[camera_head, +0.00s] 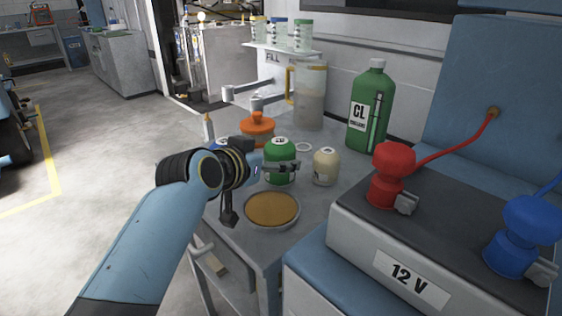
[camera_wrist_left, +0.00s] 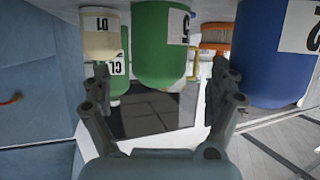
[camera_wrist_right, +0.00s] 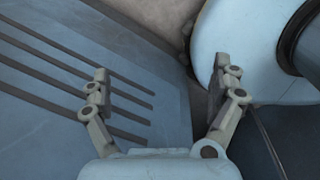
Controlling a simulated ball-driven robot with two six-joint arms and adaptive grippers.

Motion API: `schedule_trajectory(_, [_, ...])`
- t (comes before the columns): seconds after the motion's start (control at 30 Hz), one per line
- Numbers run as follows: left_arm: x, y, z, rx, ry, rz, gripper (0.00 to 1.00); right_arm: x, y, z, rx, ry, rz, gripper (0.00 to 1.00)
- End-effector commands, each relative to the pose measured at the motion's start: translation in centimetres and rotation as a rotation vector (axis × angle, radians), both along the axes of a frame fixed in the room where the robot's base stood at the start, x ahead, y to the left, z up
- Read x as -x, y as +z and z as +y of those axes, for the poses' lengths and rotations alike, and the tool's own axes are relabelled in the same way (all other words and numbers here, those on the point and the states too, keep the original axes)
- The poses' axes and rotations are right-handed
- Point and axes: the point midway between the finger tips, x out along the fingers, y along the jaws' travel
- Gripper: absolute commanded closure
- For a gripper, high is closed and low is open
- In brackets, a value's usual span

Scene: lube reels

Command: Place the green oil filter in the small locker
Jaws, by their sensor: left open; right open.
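The green oil filter (camera_head: 280,148) stands upright on the grey bench, beside a smaller cream filter (camera_head: 325,166). My left gripper (camera_head: 282,167) is at the green filter's near side. In the left wrist view, which is upside down, the green filter (camera_wrist_left: 160,45) shows straight ahead between the spread fingers of my left gripper (camera_wrist_left: 158,92). The fingers are open and do not visibly clamp it. My right gripper (camera_wrist_right: 165,95) is open and empty in the right wrist view, and outside the head view. I cannot make out the small locker.
A blue filter (camera_wrist_left: 262,60) is close beside the green one. A round pan (camera_head: 272,209) lies in front. An orange item (camera_head: 257,127), a clear jug (camera_head: 308,95) and a green CL canister (camera_head: 367,105) stand behind. A 12 V battery box (camera_head: 350,245) is right.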

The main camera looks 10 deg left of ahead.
Motion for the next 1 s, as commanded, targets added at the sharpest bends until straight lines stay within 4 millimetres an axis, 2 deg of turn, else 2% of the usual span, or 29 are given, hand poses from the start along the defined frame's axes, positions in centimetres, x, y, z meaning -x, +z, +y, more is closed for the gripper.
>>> schedule_trajectory(0.13, [-1.3,-0.3,-0.4,0.000,0.000,-0.001,0.07,-0.1,-0.3,0.6,-0.007,-0.003,-0.001,0.06])
schedule_trajectory(0.4, [-4.7,-1.6,-1.4,0.000,0.000,0.000,0.07,-1.8,-0.9,0.9,-0.011,-0.003,-0.027,0.06])
schedule_trajectory(0.67, [-5.1,-1.7,-1.5,0.000,0.000,0.000,0.07,-1.8,-0.8,0.5,-0.006,-0.002,-0.026,0.06])
schedule_trajectory(0.77, [-5.1,-1.7,-1.5,0.000,0.000,0.000,0.18,-1.5,-0.8,0.3,-0.004,-0.001,-0.021,0.06])
schedule_trajectory(1.0, [-5.0,-1.7,-1.5,0.000,0.000,0.000,0.49,-1.2,-0.8,0.1,-0.002,0.000,-0.016,0.06])
